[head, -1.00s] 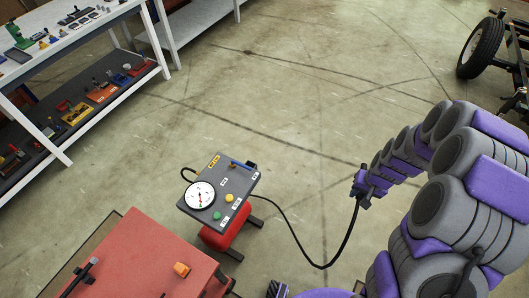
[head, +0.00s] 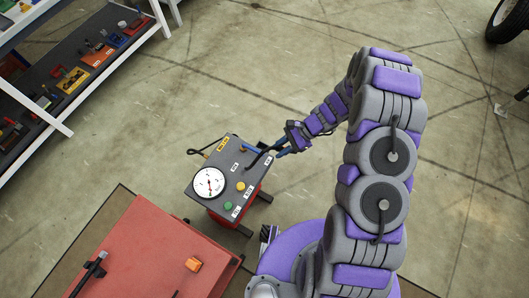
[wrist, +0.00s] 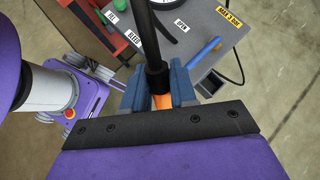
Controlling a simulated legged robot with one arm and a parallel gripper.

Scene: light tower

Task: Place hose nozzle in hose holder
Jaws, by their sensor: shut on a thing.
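My gripper (head: 280,150) is at the right side of the grey-topped control box (head: 212,163). In the wrist view, its blue fingers (wrist: 160,90) are shut on the orange hose nozzle (wrist: 162,101), of which only a small part shows. A black hose (wrist: 146,40) runs from the nozzle up past the box top. A blue bar (wrist: 203,53) lies on the box top just ahead and right of the fingers, apart from them. I cannot tell whether this bar is the hose holder.
The box has a round white gauge (head: 209,182), a green button (head: 228,205) and a yellow button (head: 240,186). A red cabinet (head: 140,245) with an orange block (head: 193,264) stands at the lower left. Shelves (head: 85,55) stand at the upper left.

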